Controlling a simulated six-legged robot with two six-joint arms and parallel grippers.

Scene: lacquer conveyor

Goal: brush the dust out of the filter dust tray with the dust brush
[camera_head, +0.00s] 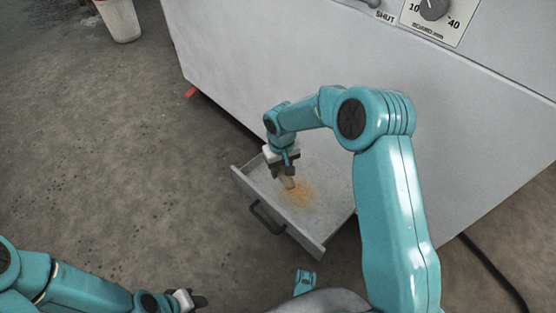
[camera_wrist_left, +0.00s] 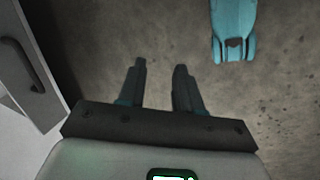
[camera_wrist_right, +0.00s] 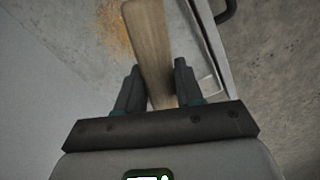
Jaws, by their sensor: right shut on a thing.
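The filter dust tray (camera_head: 328,211) is a grey drawer pulled out low from the pale machine, with a dark handle (camera_head: 266,219) on its front. A patch of orange-tan dust (camera_head: 304,195) lies on its floor. My right gripper (camera_head: 285,171) is over the tray and shut on the wooden handle of the dust brush (camera_head: 289,183). The brush also shows in the right wrist view (camera_wrist_right: 150,45), pointing toward the dust; its bristles are hidden. My left gripper (camera_wrist_left: 158,88) is open and empty, outside the tray; its fingers stand apart over the floor.
The pale machine (camera_head: 240,70) fills the upper right, with a dial (camera_head: 433,8) and a "SHUT" label. A pale bucket (camera_head: 120,20) stands at the top left. A dark cable (camera_head: 492,270) lies at the lower right.

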